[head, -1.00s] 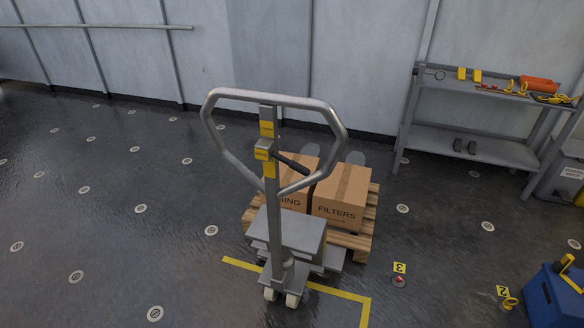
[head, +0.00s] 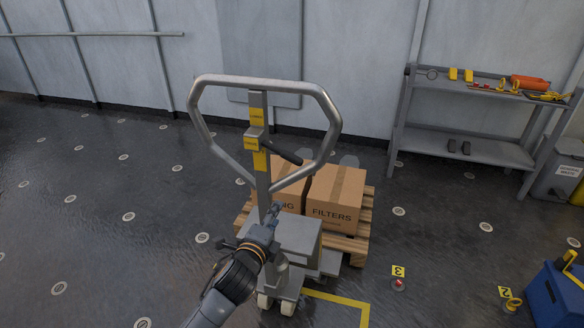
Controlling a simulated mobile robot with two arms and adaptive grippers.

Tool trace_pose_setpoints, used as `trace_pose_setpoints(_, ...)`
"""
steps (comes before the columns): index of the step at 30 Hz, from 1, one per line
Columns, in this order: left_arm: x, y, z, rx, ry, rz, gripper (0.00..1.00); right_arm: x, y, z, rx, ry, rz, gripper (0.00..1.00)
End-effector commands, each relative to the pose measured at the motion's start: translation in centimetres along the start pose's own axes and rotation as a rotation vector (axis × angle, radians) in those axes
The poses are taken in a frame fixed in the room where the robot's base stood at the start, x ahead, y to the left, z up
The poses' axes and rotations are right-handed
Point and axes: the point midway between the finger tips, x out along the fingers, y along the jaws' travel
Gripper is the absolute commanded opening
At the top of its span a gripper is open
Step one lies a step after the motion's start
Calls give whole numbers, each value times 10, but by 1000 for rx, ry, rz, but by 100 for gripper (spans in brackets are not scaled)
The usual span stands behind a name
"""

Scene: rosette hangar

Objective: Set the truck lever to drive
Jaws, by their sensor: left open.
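The pallet truck (head: 295,235) stands ahead with its looped grey handle (head: 329,108) upright. Its black lever (head: 284,154) sticks out to the right from the yellow-labelled block on the handle post, sloping slightly down. My left gripper (head: 275,213) is in front of the lower post, below the lever and apart from it. It is open and seems empty; its fingers are small and partly hidden by the wrist. My right gripper is out of the picture.
Cardboard boxes (head: 335,200) sit on a wooden pallet (head: 355,243) behind the truck. A metal shelf (head: 478,150) with tools stands at the right wall. A blue box (head: 552,296) is at bottom right. The floor at left is clear.

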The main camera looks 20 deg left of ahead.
Motion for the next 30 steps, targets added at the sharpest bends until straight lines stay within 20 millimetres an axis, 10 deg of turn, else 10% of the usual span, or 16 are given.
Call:
trace_pose_setpoints(7,-25,-87,10,185,-46,-178,43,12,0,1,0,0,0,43)
trace_pose_setpoints(30,90,-114,14,192,-50,-184,43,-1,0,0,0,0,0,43)
